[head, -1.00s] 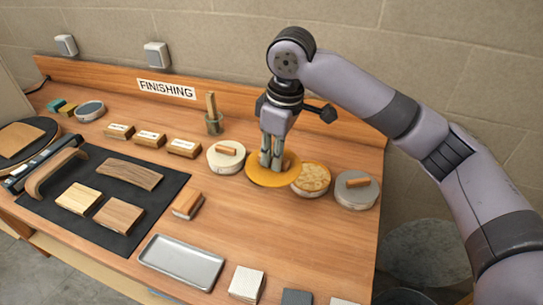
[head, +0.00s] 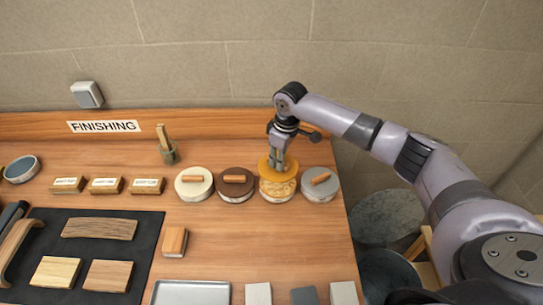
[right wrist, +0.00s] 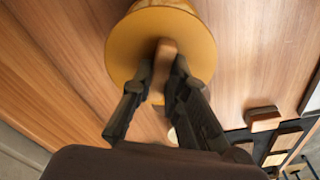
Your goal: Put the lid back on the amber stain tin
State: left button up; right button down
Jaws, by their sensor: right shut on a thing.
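The amber lid (head: 268,167) is a flat yellow-orange disc with a wooden handle. My right gripper (head: 278,166) is shut on the handle from above; the right wrist view shows the handle (right wrist: 166,52) between the fingers and the lid (right wrist: 125,50) level-looking beyond them. The amber stain tin (head: 278,194) stands upright below the lid. Its mottled amber top shows in front of the lid, so the lid sits toward the tin's back side. I cannot tell if lid and tin touch. My left gripper is not in view.
A lidded brown tin (head: 236,190) and a lidded white tin (head: 194,188) stand left of the amber tin. A lidded grey tin (head: 320,190) stands close on its right. A wooden block (head: 173,241) and a metal tray (head: 190,292) are nearer. Bare bench lies in front of the tins.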

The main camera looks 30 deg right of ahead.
jog(key=shift+f+b, duration=0.6)
jog(key=shift+f, duration=0.05)
notch_tip(320, 180, down, 3)
jog(key=b, duration=0.3)
jog(key=shift+r, duration=0.1)
jog(key=shift+f+b, duration=0.35)
jog(key=shift+f, duration=0.65)
pick_arm(q)
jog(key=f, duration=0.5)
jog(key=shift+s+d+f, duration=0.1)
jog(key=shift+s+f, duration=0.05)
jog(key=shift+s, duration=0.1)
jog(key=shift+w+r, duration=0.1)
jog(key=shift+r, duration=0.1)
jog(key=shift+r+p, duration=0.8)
jog(key=shift+p, duration=0.2)
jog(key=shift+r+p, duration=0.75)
pick_arm(e)
jog(key=shift+s+f, duration=0.1)
jog(key=shift+f, duration=0.1)
jog(key=c, duration=1.5)
grip_release()
